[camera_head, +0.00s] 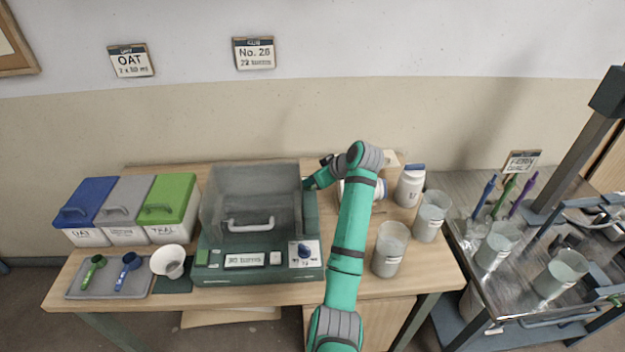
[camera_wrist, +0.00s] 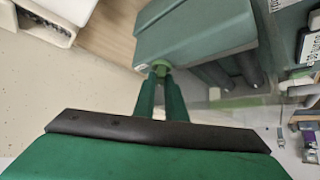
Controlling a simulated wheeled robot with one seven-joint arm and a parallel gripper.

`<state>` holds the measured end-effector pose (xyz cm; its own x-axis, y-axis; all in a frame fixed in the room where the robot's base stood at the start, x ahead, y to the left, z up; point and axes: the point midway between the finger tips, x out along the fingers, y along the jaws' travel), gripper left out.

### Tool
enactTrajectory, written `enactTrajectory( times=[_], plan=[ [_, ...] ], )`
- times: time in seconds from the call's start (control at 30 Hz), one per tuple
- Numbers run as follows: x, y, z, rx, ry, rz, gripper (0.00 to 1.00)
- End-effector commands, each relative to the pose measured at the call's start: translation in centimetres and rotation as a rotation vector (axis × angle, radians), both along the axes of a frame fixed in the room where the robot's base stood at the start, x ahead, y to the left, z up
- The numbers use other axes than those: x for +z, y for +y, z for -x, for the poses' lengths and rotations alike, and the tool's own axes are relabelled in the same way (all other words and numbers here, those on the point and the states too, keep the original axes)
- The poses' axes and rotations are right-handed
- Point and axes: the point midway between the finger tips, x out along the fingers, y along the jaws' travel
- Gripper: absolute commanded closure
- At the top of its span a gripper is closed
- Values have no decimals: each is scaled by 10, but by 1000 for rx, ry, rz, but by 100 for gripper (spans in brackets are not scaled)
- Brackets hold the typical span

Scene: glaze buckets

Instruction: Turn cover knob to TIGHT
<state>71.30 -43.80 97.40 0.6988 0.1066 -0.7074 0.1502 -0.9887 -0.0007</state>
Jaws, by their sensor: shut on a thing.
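The dark green machine (camera_head: 225,265) stands in the middle of the table under a clear smoky cover (camera_head: 245,190) with a pale handle. My gripper (camera_head: 310,184) is at the machine's upper right side, beside the cover. In the wrist view the two green fingers (camera_wrist: 160,75) are shut on a small green knob (camera_wrist: 160,67) at the edge of a teal-green block (camera_wrist: 200,35). The knob's marks cannot be read, so its setting does not show.
Lidded bins (camera_head: 165,200) and a white cup (camera_head: 168,262) stand left. Glaze buckets (camera_head: 391,250) and a white jar (camera_head: 410,186) stand right, close to my arm. A metal cart (camera_head: 480,300) with more buckets is at far right.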

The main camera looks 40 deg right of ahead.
Motion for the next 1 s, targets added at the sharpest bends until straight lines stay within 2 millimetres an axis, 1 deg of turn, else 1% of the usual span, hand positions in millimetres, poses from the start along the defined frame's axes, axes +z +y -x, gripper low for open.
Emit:
enactTrajectory(
  times=[0.6,0.8,1.0],
  plan=[
    [1,7,-1,-439,-2,2,100],
    [1,7,-1,-530,-3,2,100],
    [1,8,-1,-569,-3,2,100]
  ],
)
